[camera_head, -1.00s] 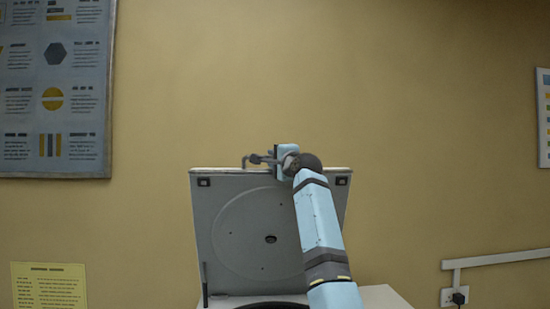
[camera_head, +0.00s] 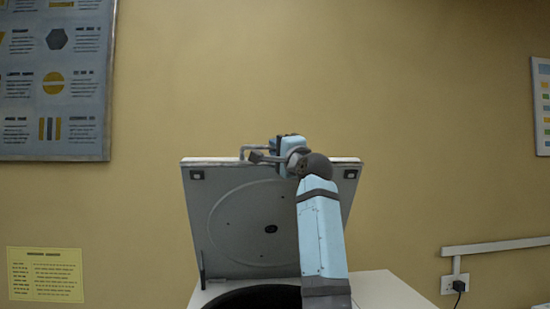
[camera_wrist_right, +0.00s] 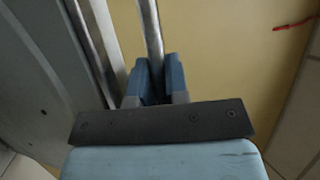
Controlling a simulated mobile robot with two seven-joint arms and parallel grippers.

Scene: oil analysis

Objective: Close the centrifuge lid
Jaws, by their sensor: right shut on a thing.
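The grey centrifuge lid (camera_head: 245,225) stands open, leaning up from the back of the white centrifuge (camera_head: 385,290). A handle bar (camera_head: 243,152) runs along its top edge. My right gripper (camera_head: 272,150) is at this top edge, shut on the handle. In the right wrist view the blue fingers (camera_wrist_right: 158,80) close around the metal handle bar (camera_wrist_right: 150,35), with the lid's inner face (camera_wrist_right: 35,75) to the left. The dark round chamber opening (camera_head: 262,298) shows below the lid, partly cut off by the frame. My left gripper is not in view.
A yellow notice (camera_head: 45,275) and a large poster (camera_head: 55,85) hang on the wall at left. A wall socket with a plug (camera_head: 456,285) and a white conduit (camera_head: 495,246) are at right. The space in front of the lid holds my right arm.

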